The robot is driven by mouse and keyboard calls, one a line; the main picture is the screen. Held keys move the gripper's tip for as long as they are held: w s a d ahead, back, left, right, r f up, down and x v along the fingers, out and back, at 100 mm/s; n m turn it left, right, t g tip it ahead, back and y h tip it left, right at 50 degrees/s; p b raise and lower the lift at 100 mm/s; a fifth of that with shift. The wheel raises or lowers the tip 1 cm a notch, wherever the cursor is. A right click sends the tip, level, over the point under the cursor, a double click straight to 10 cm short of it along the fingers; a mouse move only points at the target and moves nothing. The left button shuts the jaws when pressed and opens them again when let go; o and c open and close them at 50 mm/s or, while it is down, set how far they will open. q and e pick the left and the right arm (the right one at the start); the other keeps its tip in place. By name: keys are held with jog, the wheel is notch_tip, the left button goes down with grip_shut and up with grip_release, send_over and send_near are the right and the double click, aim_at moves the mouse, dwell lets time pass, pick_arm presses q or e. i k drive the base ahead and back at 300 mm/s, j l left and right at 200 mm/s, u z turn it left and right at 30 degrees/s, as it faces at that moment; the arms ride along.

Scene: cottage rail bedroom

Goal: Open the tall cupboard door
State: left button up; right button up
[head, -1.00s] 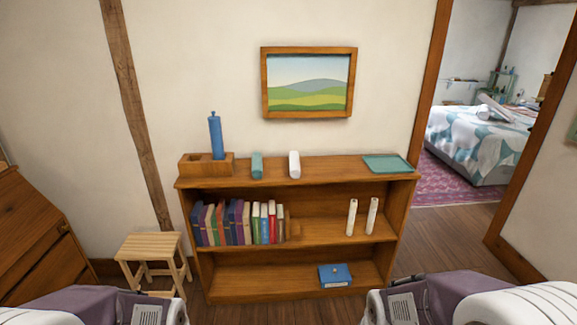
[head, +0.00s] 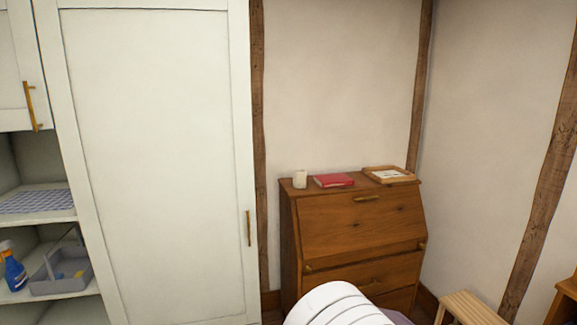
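The tall cupboard door (head: 160,150) is a large pale cream panel on the left half of the head view. It looks shut, flush in its frame. Its brass bar handle (head: 249,228) is upright near the door's right edge, below mid-height of the view. A white rounded part of my own arm shows at the bottom centre, in front of the wooden bureau. Neither gripper shows, so I cannot see their fingers.
Open shelves at left hold a spray bottle (head: 13,270) and a grey caddy (head: 62,275). A stool (head: 466,308) is at lower right.

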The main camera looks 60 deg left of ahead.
aim_at(150, 103)
jog(key=u, duration=3.05)
